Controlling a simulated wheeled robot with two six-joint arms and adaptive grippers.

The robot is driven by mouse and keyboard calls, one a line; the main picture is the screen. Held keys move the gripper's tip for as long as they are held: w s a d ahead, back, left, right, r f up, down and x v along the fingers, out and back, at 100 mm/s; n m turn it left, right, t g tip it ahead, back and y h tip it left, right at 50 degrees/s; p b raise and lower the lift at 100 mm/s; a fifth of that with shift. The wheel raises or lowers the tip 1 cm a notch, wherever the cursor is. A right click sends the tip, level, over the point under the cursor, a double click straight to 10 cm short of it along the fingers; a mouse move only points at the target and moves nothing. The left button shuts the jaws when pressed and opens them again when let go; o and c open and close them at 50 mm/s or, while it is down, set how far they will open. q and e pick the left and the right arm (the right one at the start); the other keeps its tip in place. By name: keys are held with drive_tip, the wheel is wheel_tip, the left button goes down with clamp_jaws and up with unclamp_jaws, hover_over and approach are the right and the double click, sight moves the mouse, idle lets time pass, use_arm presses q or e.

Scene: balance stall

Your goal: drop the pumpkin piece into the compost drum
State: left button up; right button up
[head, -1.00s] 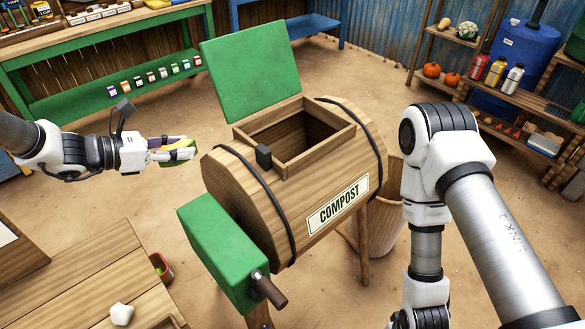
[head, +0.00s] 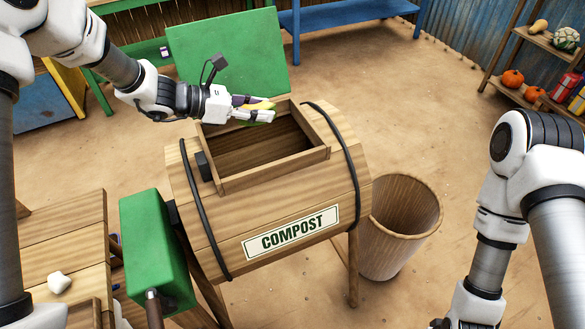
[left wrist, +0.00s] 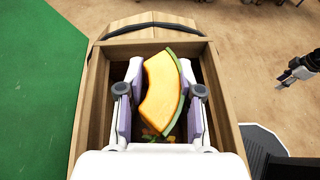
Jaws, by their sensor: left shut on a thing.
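The compost drum (head: 215,232) is a wooden barrel labelled COMPOST, with its square hatch open and its green lid (head: 228,55) tipped back. My left gripper (head: 262,109) is over the far part of the hatch opening. It is shut on the pumpkin piece (left wrist: 161,95), an orange-yellow curved wedge with a green rind. In the left wrist view the wooden hatch frame (left wrist: 97,95) surrounds the piece, and some scraps (left wrist: 152,134) show dimly below it inside the drum. My right arm stands at the right of the head view; its gripper fingers cannot be made out there.
A wooden bin (head: 425,215) stands right of the drum. A green box (head: 155,250) with a crank is on the drum's left end. A wooden table (head: 60,240) holds a small white lump (head: 59,282). Shelves with pumpkins (head: 512,79) stand far right.

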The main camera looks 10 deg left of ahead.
sight(249, 121)
use_arm(q)
drive_tip(key=a+f+b, duration=0.1)
drive_tip(key=s+a+f+b, duration=0.1)
drive_tip(key=shift+s+a+f, duration=0.1)
drive_tip(key=shift+s+f, duration=0.05)
drive_tip(key=shift+f, duration=0.15)
drive_tip(key=f, duration=0.1)
drive_tip(key=f+b, duration=0.1)
drive_tip(key=f, duration=0.1)
drive_tip(key=shift+w+d, duration=0.2)
drive_tip(key=shift+d, duration=0.1)
drive_tip(key=o, duration=1.1)
drive_tip(key=shift+c, duration=0.2)
drive_tip(key=shift+o, duration=0.8)
drive_tip(key=shift+w+d, duration=0.1)
drive_tip(key=shift+d, duration=0.05)
use_arm(e)
drive_tip(key=f, duration=0.2)
drive_tip(key=a+f, duration=0.1)
drive_tip(key=shift+s, duration=0.3)
